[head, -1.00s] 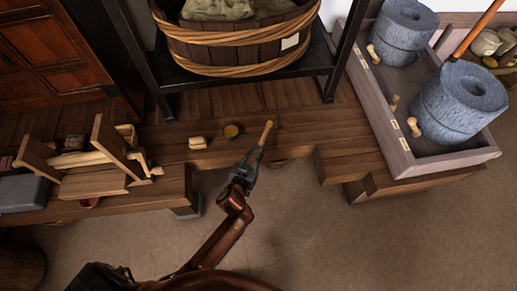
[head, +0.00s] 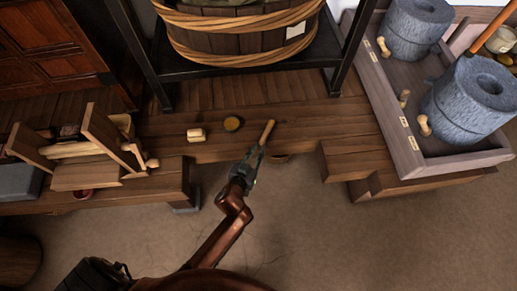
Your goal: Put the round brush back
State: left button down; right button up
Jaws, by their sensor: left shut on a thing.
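My left gripper (head: 254,160) is above the front edge of the low plank bench (head: 340,125), pointing away from me. It is shut on a slim thing with a pale wooden handle (head: 267,131), whose far end sticks out past the fingers. This may be the round brush, but I see no bristles and the gripper hides its lower part. My right gripper is not in view.
A small pale wooden piece (head: 196,134) lies on the bench. A wooden roller frame (head: 100,140) stands at left. A black rack (head: 250,58) holds a wooden tub (head: 235,40) behind. Stone querns (head: 470,100) stand in a wooden tray (head: 390,110) at right.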

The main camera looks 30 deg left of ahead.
pick_arm(q)
jog(key=c, duration=1.8)
grip_release()
jog(key=shift+o, duration=0.2)
jog(key=v, duration=1.2)
